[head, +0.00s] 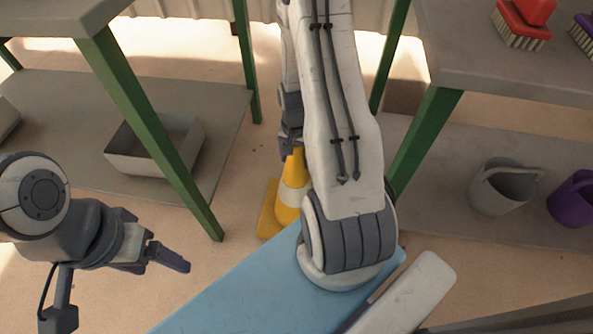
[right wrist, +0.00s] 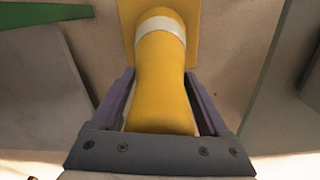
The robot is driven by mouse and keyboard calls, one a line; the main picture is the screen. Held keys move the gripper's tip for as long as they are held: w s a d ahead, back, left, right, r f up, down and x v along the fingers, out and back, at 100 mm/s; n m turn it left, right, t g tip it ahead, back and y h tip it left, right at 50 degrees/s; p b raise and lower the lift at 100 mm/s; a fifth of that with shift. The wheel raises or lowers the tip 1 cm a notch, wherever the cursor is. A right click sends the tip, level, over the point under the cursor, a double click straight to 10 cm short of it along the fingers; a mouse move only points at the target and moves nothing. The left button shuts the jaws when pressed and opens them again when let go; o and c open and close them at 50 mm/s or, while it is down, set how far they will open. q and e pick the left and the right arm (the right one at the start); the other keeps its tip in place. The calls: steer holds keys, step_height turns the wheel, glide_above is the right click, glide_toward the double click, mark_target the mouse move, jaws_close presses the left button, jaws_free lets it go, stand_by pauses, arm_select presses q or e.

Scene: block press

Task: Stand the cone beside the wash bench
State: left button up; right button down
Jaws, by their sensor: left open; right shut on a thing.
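The yellow cone (head: 291,192) with a white band and square yellow base is between the two green-legged benches. It looks roughly upright at the floor; I cannot tell whether its base touches. My right gripper (head: 292,143) is shut on the cone's upper part, partly hidden behind my arm. In the right wrist view the cone (right wrist: 160,85) lies between the two purple fingers of my right gripper (right wrist: 162,103). The bench with brushes and pails (head: 455,62), apparently the wash bench, stands right of the cone. My left gripper (head: 160,264) is open and empty over the floor at left.
The left bench (head: 55,18) has a lower shelf with an open grey tray (head: 155,150). The right bench carries a red brush (head: 521,28) and a purple brush (head: 584,32). A grey pail (head: 505,190) and purple pail (head: 574,200) stand on its lower shelf.

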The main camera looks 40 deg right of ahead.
steer(key=shift+f+b, duration=0.85)
steer(key=shift+f, duration=0.95)
steer(key=shift+f, duration=0.15)
jaws_free()
steer(key=shift+s, duration=0.1)
step_height(320, 180, up, 12)
steer(key=p, duration=0.6)
steer(key=shift+r, duration=0.2)
